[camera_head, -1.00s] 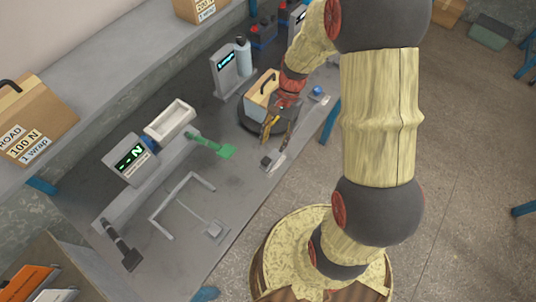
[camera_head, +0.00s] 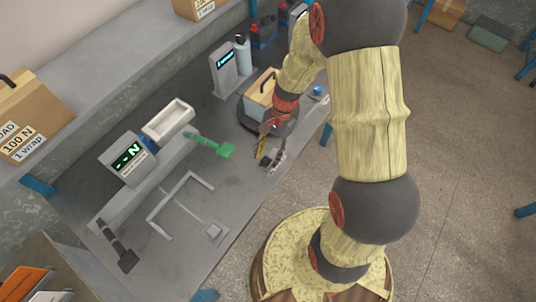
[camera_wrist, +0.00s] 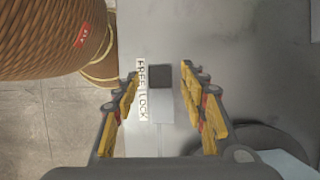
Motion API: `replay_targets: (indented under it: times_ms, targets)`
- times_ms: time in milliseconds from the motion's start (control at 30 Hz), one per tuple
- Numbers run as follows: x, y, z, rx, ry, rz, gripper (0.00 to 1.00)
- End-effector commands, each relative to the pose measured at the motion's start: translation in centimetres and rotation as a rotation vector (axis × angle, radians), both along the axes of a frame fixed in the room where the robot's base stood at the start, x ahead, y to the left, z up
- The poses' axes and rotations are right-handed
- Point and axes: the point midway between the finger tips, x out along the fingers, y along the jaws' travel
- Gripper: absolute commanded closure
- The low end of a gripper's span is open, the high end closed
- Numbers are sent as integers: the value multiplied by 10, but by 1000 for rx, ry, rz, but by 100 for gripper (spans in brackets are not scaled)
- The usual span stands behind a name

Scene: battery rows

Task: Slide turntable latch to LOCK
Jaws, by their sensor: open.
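The turntable latch shows in the wrist view as a dark square knob (camera_wrist: 161,76) on a pale track. It sits beside the FREE end of the label strip (camera_wrist: 143,90), with LOCK lower in the picture. My gripper (camera_wrist: 163,82) is open, its yellow-padded fingers on either side of the knob in this view; I cannot tell whether they touch it. In the head view my gripper (camera_head: 264,147) is just above the latch (camera_head: 266,161), at the bench's front edge. The dark round turntable (camera_head: 246,118) is behind it, carrying a box (camera_head: 259,94).
A green tool (camera_head: 212,146), a gauge with a display (camera_head: 128,158) and a grey bent-rod frame (camera_head: 160,228) lie to the left. My base is in front of the bench.

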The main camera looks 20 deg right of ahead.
Motion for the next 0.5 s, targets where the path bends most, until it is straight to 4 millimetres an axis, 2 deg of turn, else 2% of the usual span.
replay_targets:
  times_ms: [100, 500]
  targets:
    - [0, 0, 0, 0, 0, 0, 58]
    - [0, 0, 0, 0, 0, 0, 80]
